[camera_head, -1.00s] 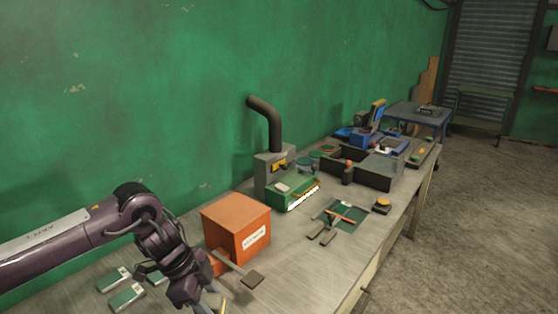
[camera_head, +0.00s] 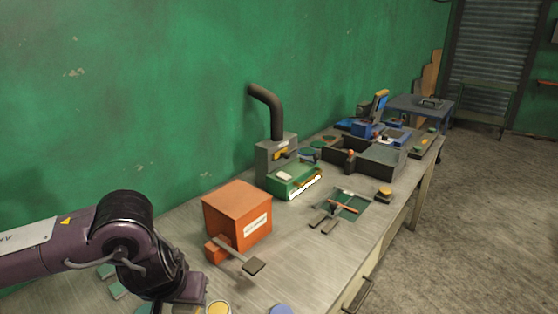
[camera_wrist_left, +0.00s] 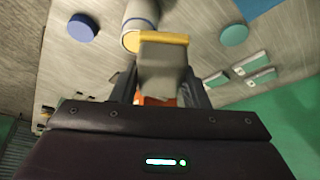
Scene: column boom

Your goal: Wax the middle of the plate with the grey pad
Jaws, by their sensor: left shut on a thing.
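My left gripper (camera_wrist_left: 160,82) is shut on a grey block with a yellow strip at its far end, which looks like the grey pad (camera_wrist_left: 165,58). In the wrist view the pad is over the bench, with a pale round tin with a yellow top (camera_wrist_left: 131,40) just beyond it. The tin also shows at the bottom of the head view (camera_head: 218,308). In the head view my left arm reaches down at lower left and its fingers are out of frame. I cannot tell which thing is the plate. My right gripper is not in view.
An orange box (camera_head: 238,222) with a flat grey lever stands on the bench. A blue disc (camera_wrist_left: 82,28), a green disc (camera_wrist_left: 234,34) and green cards (camera_wrist_left: 258,78) lie near the gripper. A green-based machine (camera_head: 294,180) and a tool mat (camera_head: 352,203) are farther back.

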